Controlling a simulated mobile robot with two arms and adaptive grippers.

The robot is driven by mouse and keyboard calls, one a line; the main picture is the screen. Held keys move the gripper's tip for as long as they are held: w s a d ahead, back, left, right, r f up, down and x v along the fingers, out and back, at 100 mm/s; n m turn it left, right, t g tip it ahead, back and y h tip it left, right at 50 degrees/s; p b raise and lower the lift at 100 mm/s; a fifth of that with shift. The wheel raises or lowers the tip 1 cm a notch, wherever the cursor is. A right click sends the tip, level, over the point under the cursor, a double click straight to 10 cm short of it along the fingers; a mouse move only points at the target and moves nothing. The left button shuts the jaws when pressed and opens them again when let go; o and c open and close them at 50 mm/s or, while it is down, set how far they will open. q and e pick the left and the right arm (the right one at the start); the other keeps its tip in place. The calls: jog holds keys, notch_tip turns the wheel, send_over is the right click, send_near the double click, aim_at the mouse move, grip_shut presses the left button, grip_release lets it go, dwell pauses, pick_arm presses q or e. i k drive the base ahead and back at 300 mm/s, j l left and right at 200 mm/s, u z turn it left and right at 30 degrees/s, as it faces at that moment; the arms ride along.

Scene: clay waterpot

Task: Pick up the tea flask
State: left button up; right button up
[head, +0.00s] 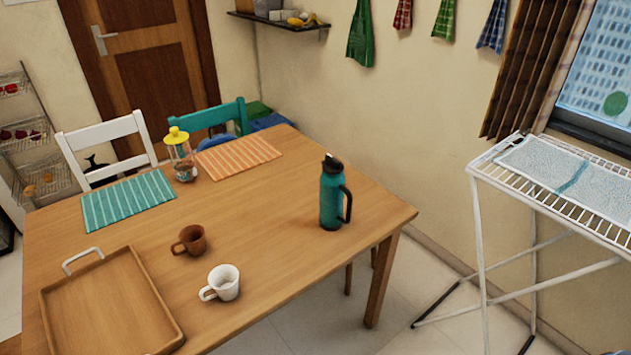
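The tea flask (331,199) is teal with a dark lid and a dark side handle. It stands upright on the wooden table (270,215), close to the table's right edge, with its handle to the right. Nothing touches it and nothing hides it. Neither of my grippers shows in the head view.
A white mug (222,283), a brown mug (190,240) and a wooden tray (110,305) are on the table's near left. A yellow-lidded jar (180,155) stands between two placemats. A white drying rack (485,230) stands at right. The table around the flask is clear.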

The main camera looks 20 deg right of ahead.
aim_at(333, 188)
jog(key=i+j+z, duration=0.15)
jog(key=i+z, duration=0.2)
jog(key=i+j+z, duration=0.2)
jog(key=z, duration=0.2)
